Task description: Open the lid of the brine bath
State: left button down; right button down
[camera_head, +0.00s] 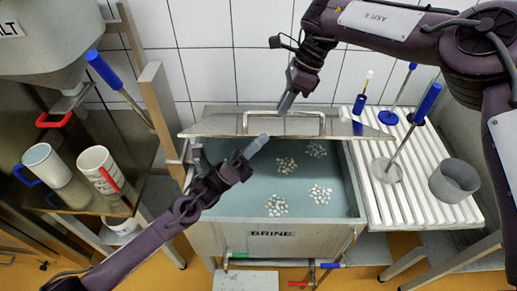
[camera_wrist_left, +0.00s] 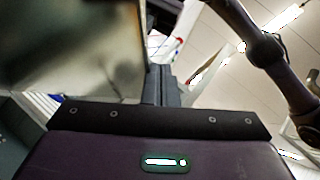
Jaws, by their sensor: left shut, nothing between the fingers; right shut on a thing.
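The brine bath (camera_head: 207,236), a steel tank marked BRINE, stands in the middle of the head view. Its steel lid (camera_head: 215,127) is raised at the far side and seen nearly edge-on. The bath is uncovered, showing blue-green liquid with clusters of small white pieces. My right gripper (camera_head: 286,102) comes from above and is shut on the lid handle (camera_head: 258,114). My left gripper (camera_head: 256,146) is shut and empty, over the bath just in front of the lid. In the left wrist view its fingers (camera_wrist_left: 164,85) are together beside a large metal sheet, apparently the lid.
A white ribbed draining board (camera_head: 411,205) at right holds blue-handled tools and a grey cup (camera_head: 454,181). A wooden post (camera_head: 160,110) and blue-handled rod (camera_head: 104,70) rise beside the bath.

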jog(key=shift+w+d+f, duration=0.15)
jog(key=shift+w+f, duration=0.05)
jog(key=shift+f, duration=0.05)
